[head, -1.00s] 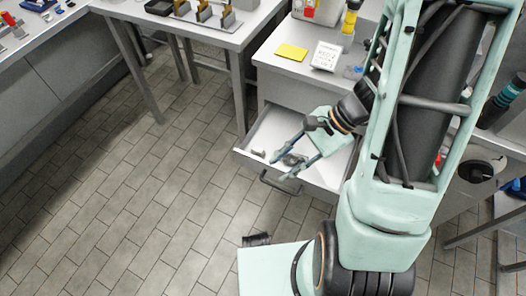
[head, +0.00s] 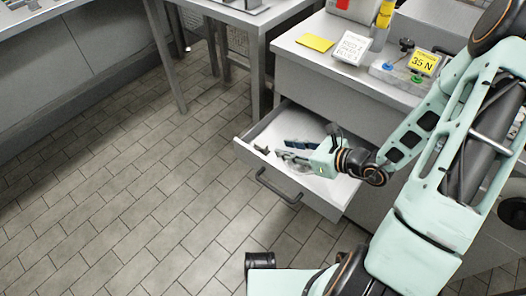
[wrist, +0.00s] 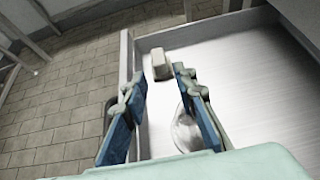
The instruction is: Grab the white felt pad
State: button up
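A small off-white block (wrist: 161,66), which looks like the white felt pad, lies in the open drawer (wrist: 240,62) near its corner in the wrist view. In the head view a small pale thing (head: 262,149) shows at the left corner of the drawer (head: 318,190), probably the same block. My gripper (head: 284,148) reaches low into the drawer. Its two blue-padded fingers are apart and empty. In the wrist view the block appears just beyond the gap between the fingertips (wrist: 158,78); I cannot tell whether either finger touches it.
A round shiny thing (wrist: 186,131) lies in the drawer beside the right finger, partly hidden by it. The drawer walls stand close around my gripper. On the counter above are a yellow pad (head: 315,42), a white sign (head: 352,47) and a "35 N" sign (head: 423,62).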

aim_at(261, 144)
jog(key=b+x, duration=0.3)
jog(key=x, duration=0.7)
jog(key=shift+s+a, duration=0.1)
jog(key=shift+s, duration=0.05)
jog(key=shift+r, duration=0.1)
grip_shut()
